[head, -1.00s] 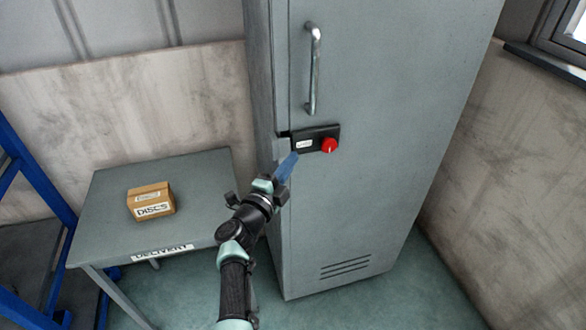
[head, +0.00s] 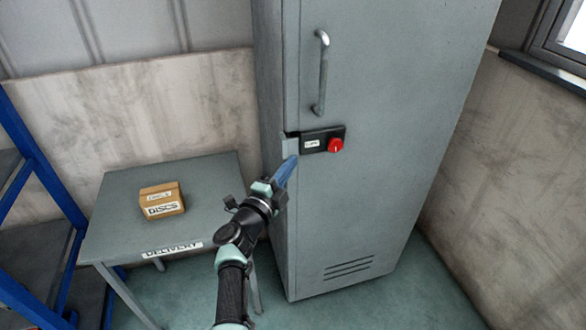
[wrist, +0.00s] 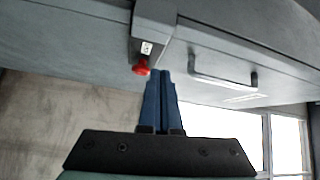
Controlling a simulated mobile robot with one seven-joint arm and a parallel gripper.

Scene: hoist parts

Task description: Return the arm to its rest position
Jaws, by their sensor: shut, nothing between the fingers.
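My gripper (head: 287,171) has blue fingers that are shut with nothing between them. In the head view my arm reaches up from the bottom, and the fingertips are in front of the left edge of the grey cabinet (head: 375,200), just below its black latch plate. In the wrist view the shut fingers (wrist: 160,85) point toward the cabinet, beside the red knob (wrist: 141,68). Whether the fingertips touch the cabinet cannot be told.
The cabinet has a metal handle (head: 321,75) and a red knob (head: 335,145). A grey table (head: 120,225) labelled DELIVERY stands at left with a DISCS box (head: 161,200) on it. A blue rack (head: 45,170) is at far left. A window (head: 560,45) is at upper right.

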